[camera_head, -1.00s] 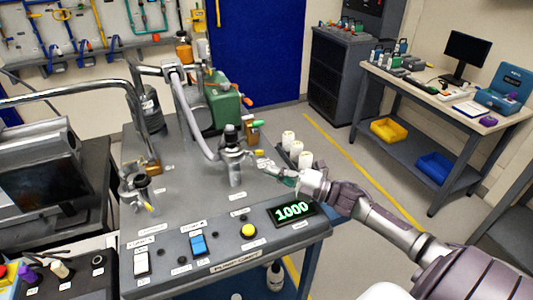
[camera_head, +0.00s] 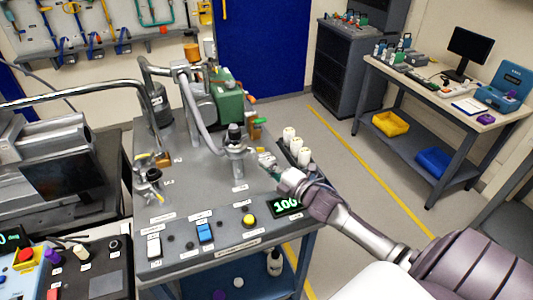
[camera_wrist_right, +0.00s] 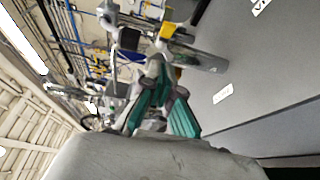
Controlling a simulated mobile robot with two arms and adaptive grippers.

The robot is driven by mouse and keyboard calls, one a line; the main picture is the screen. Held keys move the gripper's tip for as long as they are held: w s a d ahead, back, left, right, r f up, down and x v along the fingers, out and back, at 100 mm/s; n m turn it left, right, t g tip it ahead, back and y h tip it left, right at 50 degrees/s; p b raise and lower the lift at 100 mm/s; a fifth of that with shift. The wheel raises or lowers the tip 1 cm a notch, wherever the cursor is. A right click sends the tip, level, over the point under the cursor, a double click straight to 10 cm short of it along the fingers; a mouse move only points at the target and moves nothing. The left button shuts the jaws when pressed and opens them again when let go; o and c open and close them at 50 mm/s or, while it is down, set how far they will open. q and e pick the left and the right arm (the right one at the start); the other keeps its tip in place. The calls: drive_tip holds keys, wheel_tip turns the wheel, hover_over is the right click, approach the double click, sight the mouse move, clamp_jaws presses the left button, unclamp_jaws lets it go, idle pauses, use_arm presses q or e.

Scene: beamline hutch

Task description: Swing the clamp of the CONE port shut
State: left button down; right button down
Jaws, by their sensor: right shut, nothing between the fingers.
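Two metal ports stand on the grey pump cart (camera_head: 205,190). One port (camera_head: 237,152) near the middle has a black knob on top and a grey hose leading up behind it. The other port (camera_head: 150,186) is at the left with a bent metal pipe nearby. Their labels are too small to read, so I cannot tell which is CONE or how its clamp stands. My right gripper (camera_head: 270,168) is shut and empty, just right of the middle port, apart from it. Its green fingers (camera_wrist_right: 158,105) show in the wrist view, with blurred metal fittings (camera_wrist_right: 170,35) beyond. My left gripper is not in view.
White cylinders (camera_head: 303,158) stand in a rack behind my right gripper. A green pump body (camera_head: 228,100) is at the cart's back. Switches (camera_head: 205,232) and a display (camera_head: 284,206), partly covered by my arm, line the front. A bench (camera_head: 440,98) stands far right.

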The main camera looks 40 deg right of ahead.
sight(257, 151)
drive_tip(key=shift+w+d+r+p, duration=0.15)
drive_tip(key=shift+w+d, duration=0.2)
drive_tip(key=shift+w, duration=0.25)
drive_tip(key=shift+w+d+f+p, duration=0.15)
drive_tip(key=shift+w+d, duration=0.2)
drive_tip(key=shift+w, duration=0.25)
drive_tip(key=shift+w+d, duration=0.4)
drive_tip(key=shift+w, duration=0.1)
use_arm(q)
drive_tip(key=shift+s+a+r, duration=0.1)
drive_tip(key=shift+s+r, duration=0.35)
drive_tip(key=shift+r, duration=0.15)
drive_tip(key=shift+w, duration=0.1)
